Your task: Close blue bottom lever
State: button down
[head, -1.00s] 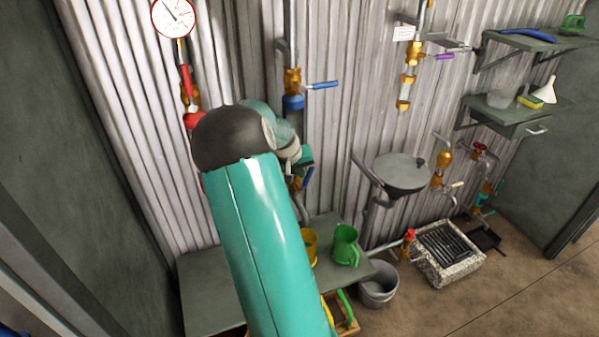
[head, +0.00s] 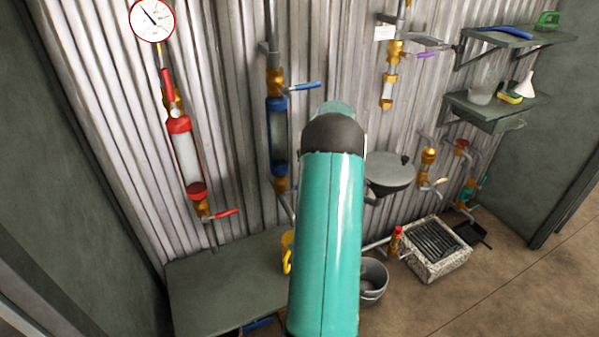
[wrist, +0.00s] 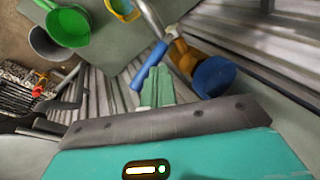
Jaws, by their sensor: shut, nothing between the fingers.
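The blue bottom lever (wrist: 148,66) shows in the wrist view, sticking out at an angle from a brass valve (wrist: 182,58) below the blue-ended column (wrist: 215,76). In the head view the blue column (head: 278,140) hangs on the wall with its lower brass valve (head: 281,184); my arm hides the bottom lever there. My gripper (wrist: 156,88) is shut and empty, its teal fingers close to the blue lever's free end. I cannot tell whether they touch. My arm hides the gripper in the head view.
A blue top lever (head: 305,87) points right. To the left is a red column (head: 187,155) with a red lever (head: 226,213). A grey table (head: 220,285) stands below. A green mug (wrist: 68,26) and a yellow mug (wrist: 124,8) show in the wrist view.

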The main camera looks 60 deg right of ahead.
jog(key=d+f+t+y, duration=0.1)
jog(key=s+f+t+y, duration=0.1)
jog(key=y, duration=0.1)
jog(key=shift+d+f, duration=0.35)
jog(key=shift+s+d+f, duration=0.15)
jog(key=shift+f, duration=0.25)
